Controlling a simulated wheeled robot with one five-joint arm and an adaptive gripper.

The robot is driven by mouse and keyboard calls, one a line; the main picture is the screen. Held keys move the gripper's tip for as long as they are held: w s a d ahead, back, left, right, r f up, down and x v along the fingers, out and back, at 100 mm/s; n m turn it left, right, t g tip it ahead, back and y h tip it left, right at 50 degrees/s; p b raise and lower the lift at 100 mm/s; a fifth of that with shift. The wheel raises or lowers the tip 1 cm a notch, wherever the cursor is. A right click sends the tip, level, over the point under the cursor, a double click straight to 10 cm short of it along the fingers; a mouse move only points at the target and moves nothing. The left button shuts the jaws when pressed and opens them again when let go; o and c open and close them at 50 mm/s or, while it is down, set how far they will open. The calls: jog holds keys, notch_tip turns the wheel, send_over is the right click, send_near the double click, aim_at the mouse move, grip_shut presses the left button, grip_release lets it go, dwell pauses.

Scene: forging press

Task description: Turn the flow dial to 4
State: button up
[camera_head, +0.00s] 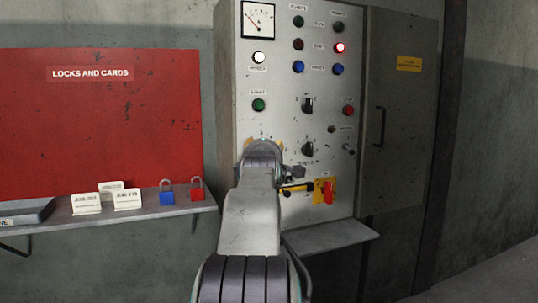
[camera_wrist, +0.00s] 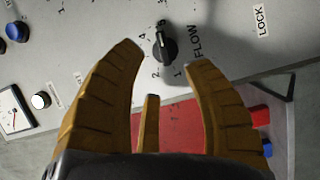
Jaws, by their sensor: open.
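The flow dial (camera_wrist: 167,46) is a black knob on the grey panel. It shows in the wrist view beside the word FLOW, with numbers around it. Its light mark appears to point near the 5; the 4 is beside that. My gripper (camera_wrist: 163,58) is open, its yellow-brown fingers spread on either side of the dial's lower part in the picture. I see no clear contact. In the head view my gripper (camera_head: 264,146) is before the panel's lower left. It hides the dial there; only a few scale numbers show above it.
A red lock board (camera_head: 100,120) and a shelf with padlocks are left. A small ledge (camera_head: 325,236) juts out beneath.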

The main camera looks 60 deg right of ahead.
jog(key=shift+p+x, duration=0.55)
jog(key=shift+x, duration=2.8)
jog(key=shift+o, duration=0.2)
grip_shut()
jog(key=shift+f, duration=0.1)
